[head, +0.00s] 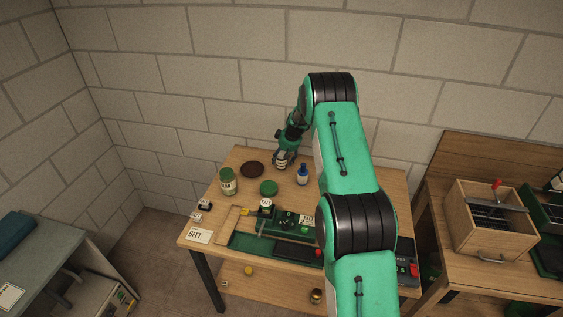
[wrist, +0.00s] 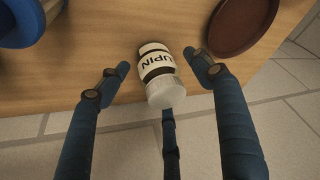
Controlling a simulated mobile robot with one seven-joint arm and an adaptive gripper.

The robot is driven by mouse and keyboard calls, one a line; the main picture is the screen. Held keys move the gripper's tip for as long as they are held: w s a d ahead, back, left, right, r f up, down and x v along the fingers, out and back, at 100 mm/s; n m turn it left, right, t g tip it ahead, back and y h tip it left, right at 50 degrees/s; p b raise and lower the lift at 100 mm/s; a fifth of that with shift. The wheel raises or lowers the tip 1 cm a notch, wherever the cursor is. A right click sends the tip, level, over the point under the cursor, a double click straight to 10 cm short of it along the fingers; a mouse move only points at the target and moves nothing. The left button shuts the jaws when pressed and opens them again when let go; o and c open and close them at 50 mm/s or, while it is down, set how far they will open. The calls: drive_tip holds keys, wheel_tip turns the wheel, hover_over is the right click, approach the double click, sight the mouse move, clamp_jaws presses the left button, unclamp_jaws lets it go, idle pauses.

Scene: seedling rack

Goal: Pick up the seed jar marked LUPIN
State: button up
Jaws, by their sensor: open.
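The seed jar marked LUPIN (wrist: 155,62) is in the middle of the wrist view. It is a small dark jar with a white label, upside down in the picture, and a pale cap. It is on the wooden table near its edge. My gripper (wrist: 160,72) is open, with its dark blue fingers spread to both sides of the jar and a third finger below it. Gaps show between the side fingers and the jar. In the head view my gripper (head: 284,160) is low over the back of the table, with a pale banded jar among its fingers.
A round brown dish (wrist: 240,25) lies right of the jar in the wrist view; it also shows in the head view (head: 252,170). A green-lidded jar (head: 228,182) and a BEET card (head: 199,236) are further left.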

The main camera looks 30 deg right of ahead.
drive_tip(key=shift+x, duration=1.1)
drive_tip(key=c, duration=1.2)
